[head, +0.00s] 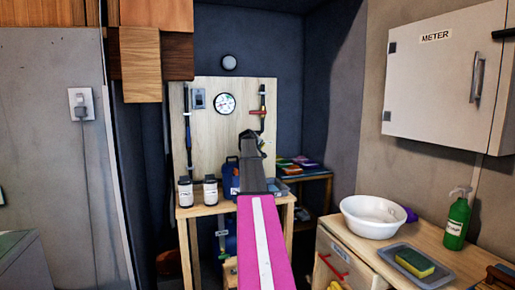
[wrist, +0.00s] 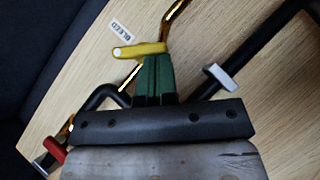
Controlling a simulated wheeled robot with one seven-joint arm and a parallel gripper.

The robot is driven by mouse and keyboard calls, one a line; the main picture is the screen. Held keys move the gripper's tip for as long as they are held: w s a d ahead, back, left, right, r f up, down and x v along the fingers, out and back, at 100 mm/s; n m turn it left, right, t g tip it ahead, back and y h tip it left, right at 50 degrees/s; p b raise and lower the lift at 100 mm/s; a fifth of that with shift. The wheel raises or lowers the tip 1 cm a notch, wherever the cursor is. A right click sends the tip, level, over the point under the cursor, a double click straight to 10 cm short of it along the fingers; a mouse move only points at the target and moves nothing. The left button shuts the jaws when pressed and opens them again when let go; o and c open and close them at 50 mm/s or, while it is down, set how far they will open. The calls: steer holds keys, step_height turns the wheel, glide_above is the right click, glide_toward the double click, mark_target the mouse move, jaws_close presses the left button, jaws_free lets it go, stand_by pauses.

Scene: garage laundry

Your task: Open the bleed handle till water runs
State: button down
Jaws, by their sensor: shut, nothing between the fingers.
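The yellow bleed handle (wrist: 138,50) is on a thin brass pipe (wrist: 173,18) in the wrist view, beside a white label reading BLEED (wrist: 122,29). It lies nearly crosswise in the picture. My gripper (wrist: 152,60) has its green fingers shut together with nothing between them. Their tips are right at the handle's lower edge; I cannot tell if they touch it. In the head view my gripper (head: 248,137) reaches up in front of the wooden board (head: 205,130), and the yellow handle cannot be made out there. No running water is visible.
A red handle (wrist: 54,149) and black pipe (wrist: 255,53) are close to my gripper. A gauge (head: 224,103) hangs on the board. A white basin (head: 372,217) stands at right.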

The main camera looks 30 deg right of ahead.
steer(key=shift+f+n+h, duration=0.4)
steer(key=shift+f+h, duration=0.05)
steer(key=shift+h, duration=0.25)
steer(key=shift+d+f, duration=0.1)
steer(key=shift+f, duration=0.2)
steer(key=shift+r, duration=0.1)
stand_by(0.4)
